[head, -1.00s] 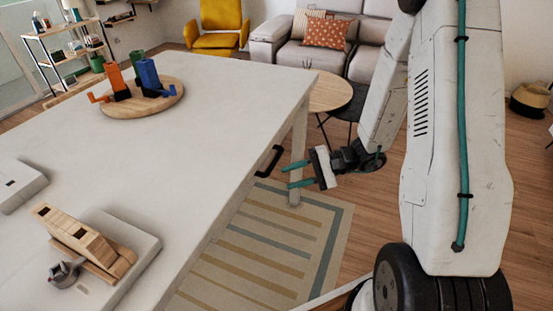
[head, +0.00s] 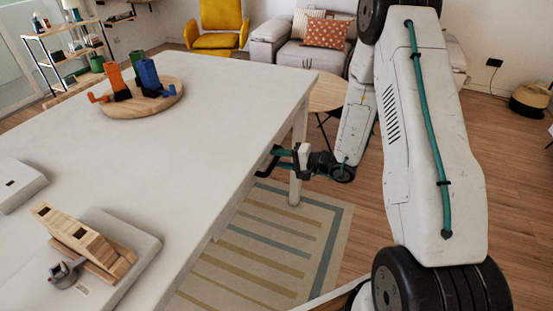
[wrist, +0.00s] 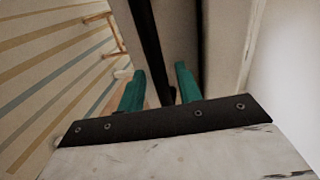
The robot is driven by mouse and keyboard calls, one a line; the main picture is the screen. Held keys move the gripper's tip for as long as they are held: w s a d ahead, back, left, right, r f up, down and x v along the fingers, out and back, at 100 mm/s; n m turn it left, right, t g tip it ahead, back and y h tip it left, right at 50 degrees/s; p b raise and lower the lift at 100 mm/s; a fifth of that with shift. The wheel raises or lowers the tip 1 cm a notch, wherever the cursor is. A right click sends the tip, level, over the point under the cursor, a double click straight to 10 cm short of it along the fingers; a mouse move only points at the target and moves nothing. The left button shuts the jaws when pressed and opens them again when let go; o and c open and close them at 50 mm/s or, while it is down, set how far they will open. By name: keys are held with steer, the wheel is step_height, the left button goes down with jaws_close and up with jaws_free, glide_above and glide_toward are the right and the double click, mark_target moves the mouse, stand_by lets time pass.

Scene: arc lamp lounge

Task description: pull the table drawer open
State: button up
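The white table (head: 200,120) has a black bar handle (head: 272,155) on its right side. The drawer looks closed; its front is mostly hidden from the head view by the tabletop edge. My gripper (head: 268,163) is at the handle, with its teal fingers pointing toward the table side. In the wrist view the dark handle bar (wrist: 147,40) runs between the two teal fingers (wrist: 160,88). A small gap shows between the bar and each finger, so my gripper is open around the handle.
On the tabletop are a round wooden board (head: 143,100) with orange and blue pieces, and a wooden model (head: 85,240) on a pale box. A table leg (head: 299,150) stands just beyond my gripper. A striped rug (head: 275,250) covers the floor beside the table.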

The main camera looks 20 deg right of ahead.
steer(key=shift+w+a+f, duration=0.15)
steer(key=shift+w+a, duration=0.35)
